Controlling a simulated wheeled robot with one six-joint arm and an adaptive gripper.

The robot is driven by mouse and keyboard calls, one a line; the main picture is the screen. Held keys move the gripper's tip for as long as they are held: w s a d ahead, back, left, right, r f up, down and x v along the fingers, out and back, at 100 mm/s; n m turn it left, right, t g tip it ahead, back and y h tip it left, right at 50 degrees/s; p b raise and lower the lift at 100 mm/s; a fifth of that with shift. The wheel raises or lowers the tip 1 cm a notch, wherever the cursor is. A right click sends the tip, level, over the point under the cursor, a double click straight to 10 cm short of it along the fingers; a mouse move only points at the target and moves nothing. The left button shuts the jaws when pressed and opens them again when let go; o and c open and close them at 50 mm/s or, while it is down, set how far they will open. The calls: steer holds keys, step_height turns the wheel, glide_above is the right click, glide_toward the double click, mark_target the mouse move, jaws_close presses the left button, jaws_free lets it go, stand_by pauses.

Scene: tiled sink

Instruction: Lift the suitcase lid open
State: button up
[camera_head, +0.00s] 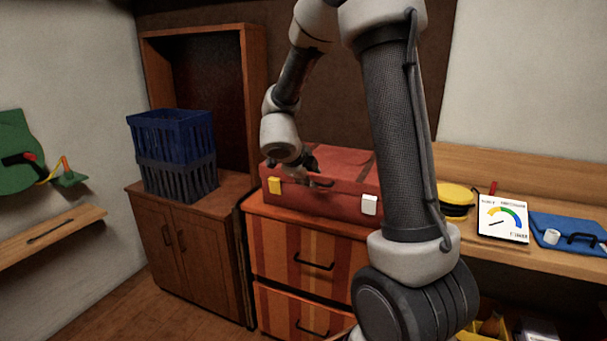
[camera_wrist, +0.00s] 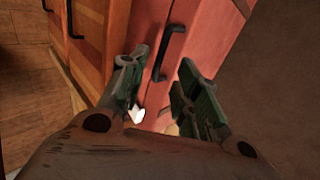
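The red suitcase (camera_head: 335,202) lies flat on a wooden drawer cabinet, and its lid looks closed. A yellow latch (camera_head: 274,185) and a white latch (camera_head: 369,204) sit on its front. My gripper (camera_head: 308,166) is at the suitcase's upper front, close to the dark handle. In the wrist view my gripper (camera_wrist: 160,66) is open with its two fingers apart, and the red suitcase (camera_wrist: 200,32) fills the space beyond them. The black handle (camera_wrist: 167,50) shows between the fingertips, with nothing gripped. Whether a finger touches the suitcase I cannot tell. My arm hides the suitcase's right end.
The drawer cabinet (camera_head: 284,237) has black pulls. Stacked blue and dark crates (camera_head: 172,133) stand on a cabinet to the left. A yellow round object (camera_head: 456,194), a gauge card (camera_head: 503,220) and a blue case (camera_head: 566,229) lie on the right bench.

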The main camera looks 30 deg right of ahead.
steer(key=shift+x, duration=4.4)
jaws_close()
steer(key=shift+r, duration=0.15)
